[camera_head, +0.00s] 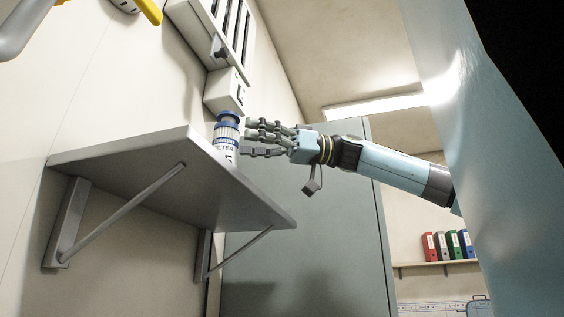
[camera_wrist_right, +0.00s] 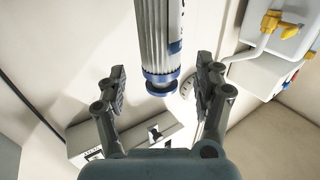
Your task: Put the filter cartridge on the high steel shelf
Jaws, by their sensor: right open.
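The filter cartridge (camera_head: 226,135), white with blue bands and a blue cap, is upright at the high steel shelf (camera_head: 190,165). The shelf edge hides its base, so I cannot see the contact below. My right gripper (camera_head: 247,138) is beside the cartridge on its right, fingers spread and pointing at it. In the right wrist view the cartridge (camera_wrist_right: 161,45) appears between and beyond the two open fingers (camera_wrist_right: 161,80), with a gap on each side. My left gripper is not in view.
A white wall box (camera_head: 224,92) and a slatted panel (camera_head: 228,35) are behind the cartridge. Two brackets, one at the left (camera_head: 68,225), support the shelf. A grey cabinet (camera_head: 310,230) stands behind. Coloured binders (camera_head: 448,246) are far right. The shelf's underside faces me.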

